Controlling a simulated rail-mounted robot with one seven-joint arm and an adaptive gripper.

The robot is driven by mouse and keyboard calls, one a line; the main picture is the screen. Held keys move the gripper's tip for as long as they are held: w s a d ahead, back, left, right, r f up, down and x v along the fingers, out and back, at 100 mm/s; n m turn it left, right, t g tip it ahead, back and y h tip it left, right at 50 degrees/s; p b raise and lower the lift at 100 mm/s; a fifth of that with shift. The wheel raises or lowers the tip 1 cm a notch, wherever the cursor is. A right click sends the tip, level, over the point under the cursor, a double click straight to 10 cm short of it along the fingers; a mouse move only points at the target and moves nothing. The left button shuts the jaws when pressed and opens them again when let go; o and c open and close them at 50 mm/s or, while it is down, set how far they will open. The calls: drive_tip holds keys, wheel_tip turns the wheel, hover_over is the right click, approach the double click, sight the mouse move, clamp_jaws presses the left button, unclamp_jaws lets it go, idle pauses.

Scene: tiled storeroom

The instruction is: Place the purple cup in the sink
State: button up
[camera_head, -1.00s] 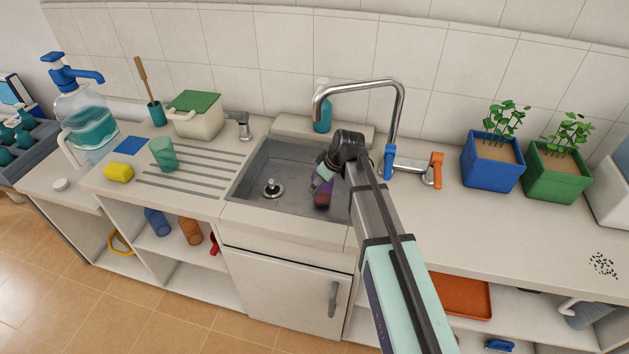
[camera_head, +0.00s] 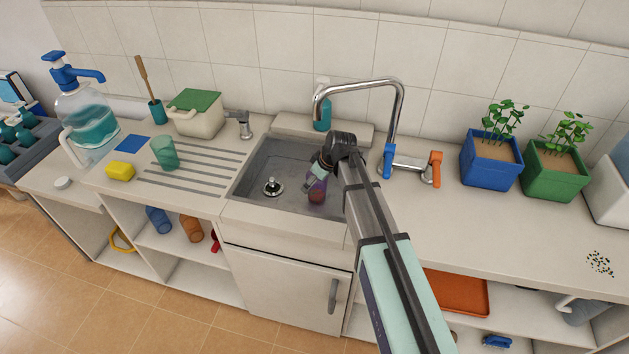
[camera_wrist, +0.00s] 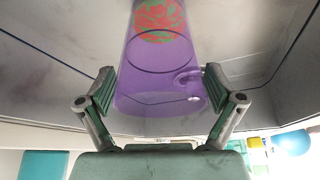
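The purple cup (camera_head: 317,191), see-through with a red and green patch, stands in the right part of the grey sink basin (camera_head: 285,155), apparently upright. In the wrist view the cup (camera_wrist: 160,75) lies between the two fingers of my gripper (camera_wrist: 157,78). The fingers are spread, with a gap to the cup on the left and a very small one, or contact, on the right. In the head view my gripper (camera_head: 310,183) is low in the sink beside the cup and partly hides it.
A chrome tap (camera_head: 398,110) arches over the sink, close to my arm. A metal drain plug (camera_head: 272,187) stands in the basin. Blue (camera_head: 490,163) and green (camera_head: 555,175) planters stand at right.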

drive_tip(key=shift+r, duration=0.25)
drive_tip(key=b+v, duration=0.2)
drive_tip(key=v, duration=1)
